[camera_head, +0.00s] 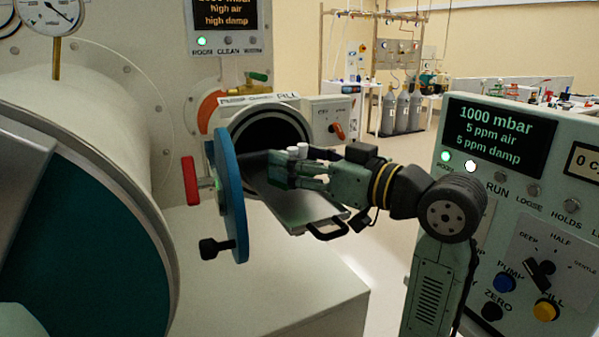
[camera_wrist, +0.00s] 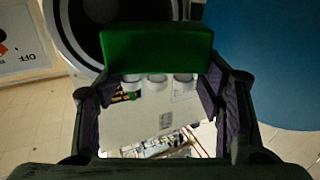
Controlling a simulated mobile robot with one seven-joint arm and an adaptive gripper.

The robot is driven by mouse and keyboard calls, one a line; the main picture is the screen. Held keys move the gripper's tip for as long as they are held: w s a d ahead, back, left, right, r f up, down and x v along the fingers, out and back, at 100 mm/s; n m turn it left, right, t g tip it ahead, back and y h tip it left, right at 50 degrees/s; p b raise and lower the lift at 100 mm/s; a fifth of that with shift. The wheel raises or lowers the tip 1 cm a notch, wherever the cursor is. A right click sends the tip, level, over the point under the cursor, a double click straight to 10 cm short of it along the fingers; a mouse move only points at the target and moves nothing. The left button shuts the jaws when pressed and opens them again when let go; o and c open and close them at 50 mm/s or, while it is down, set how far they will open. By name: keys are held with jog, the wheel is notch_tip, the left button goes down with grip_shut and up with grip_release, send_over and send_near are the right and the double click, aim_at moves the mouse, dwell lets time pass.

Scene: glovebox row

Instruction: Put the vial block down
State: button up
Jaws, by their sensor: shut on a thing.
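The vial block (camera_wrist: 157,48) is a green block between my fingers in the wrist view, with a row of white-capped vials (camera_wrist: 157,80) along its edge. In the head view the white caps (camera_head: 297,150) show just above my gripper (camera_head: 290,172), which hides most of the block. My gripper is shut on the block. It is over the grey sliding tray (camera_head: 300,207), which sticks out of the small round port (camera_head: 270,126) with its black handle toward the front. Whether the block touches the tray cannot be told.
A control panel (camera_head: 515,200) is at right. The large cylinder (camera_head: 85,110) fills the left. The tray's front part is bare.

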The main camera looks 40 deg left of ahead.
jog(key=shift+f, duration=1.4)
jog(key=shift+f, duration=0.15)
jog(key=o, duration=1.3)
jog(key=shift+o, duration=0.2)
jog(key=shift+r+p, duration=0.3)
jog(key=d+b, duration=0.4)
jog(key=d, duration=0.8)
jog(key=shift+f, duration=0.15)
jog(key=shift+w, duration=0.1)
